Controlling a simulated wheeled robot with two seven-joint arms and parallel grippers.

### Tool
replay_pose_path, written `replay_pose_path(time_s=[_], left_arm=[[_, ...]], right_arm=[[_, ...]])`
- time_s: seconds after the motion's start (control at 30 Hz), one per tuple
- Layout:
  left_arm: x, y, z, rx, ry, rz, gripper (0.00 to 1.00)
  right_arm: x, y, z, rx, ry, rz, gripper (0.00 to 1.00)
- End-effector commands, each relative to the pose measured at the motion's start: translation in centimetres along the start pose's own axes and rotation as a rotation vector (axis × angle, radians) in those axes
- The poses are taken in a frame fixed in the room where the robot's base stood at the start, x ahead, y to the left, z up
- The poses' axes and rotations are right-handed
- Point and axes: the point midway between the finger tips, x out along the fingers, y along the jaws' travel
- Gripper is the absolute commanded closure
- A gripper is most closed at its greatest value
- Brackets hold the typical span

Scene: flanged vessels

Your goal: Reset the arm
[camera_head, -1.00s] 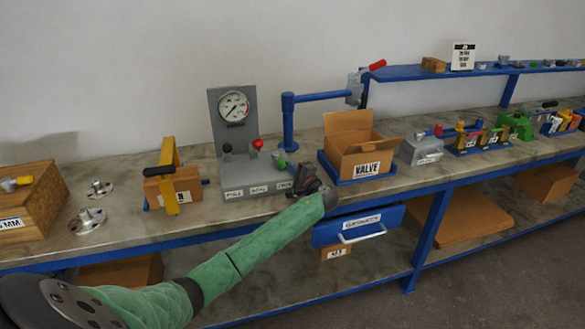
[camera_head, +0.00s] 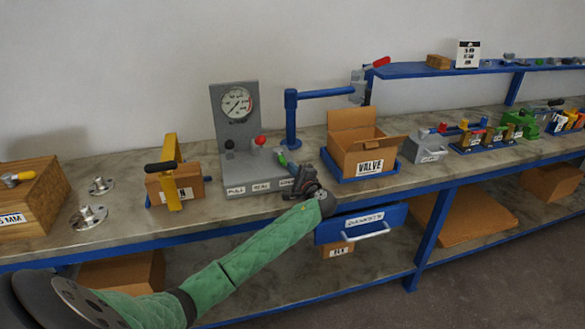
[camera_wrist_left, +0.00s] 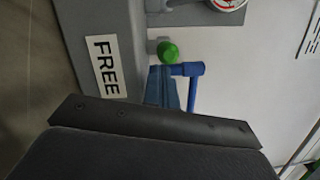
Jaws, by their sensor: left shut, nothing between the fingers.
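My left arm, in a green sleeve, reaches in from the lower left of the head view. Its dark left gripper (camera_head: 301,176) is shut and empty, by the right front corner of the grey gauge panel (camera_head: 232,105). The green knob (camera_head: 283,160) is just beyond it and also shows in the left wrist view (camera_wrist_left: 168,51). There, a dark part of the gripper fills the bottom, beside a label reading FREE (camera_wrist_left: 105,67). The fingertips are hard to make out. My right gripper is not in view.
The open cardboard VALVE box (camera_head: 362,150) stands right of the gripper, with a blue post (camera_head: 291,118) behind. A blue drawer (camera_head: 358,223) sits under the bench edge. A yellow clamp (camera_head: 171,172), metal flanges (camera_head: 88,217) and a wooden box (camera_head: 30,198) stand left.

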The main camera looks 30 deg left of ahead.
Motion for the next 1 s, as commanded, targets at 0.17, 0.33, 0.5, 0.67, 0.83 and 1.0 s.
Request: replay_pose_path(time_s=[0.17, 0.33, 0.5, 0.67, 0.83, 1.0], left_arm=[[-2.8, 0.3, -0.3, -0.002, 0.004, 0.001, 1.0], [-4.7, 0.3, -0.5, -0.001, 0.008, 0.001, 1.0], [-5.6, 0.1, -0.5, 0.001, 0.008, -0.001, 1.0], [-5.8, 0.0, -0.5, 0.001, 0.008, -0.001, 1.0], [-5.8, 0.0, -0.5, -0.028, 0.008, 0.0, 1.0], [-5.8, 0.9, -0.7, -0.145, 0.015, 0.047, 1.0]], right_arm=[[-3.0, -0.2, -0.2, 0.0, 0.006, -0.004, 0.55], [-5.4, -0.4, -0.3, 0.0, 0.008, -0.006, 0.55], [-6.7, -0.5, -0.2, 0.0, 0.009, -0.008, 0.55], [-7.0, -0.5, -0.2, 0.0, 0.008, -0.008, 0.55], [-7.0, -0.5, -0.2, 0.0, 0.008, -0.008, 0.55], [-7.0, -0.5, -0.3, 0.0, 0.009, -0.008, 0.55]])
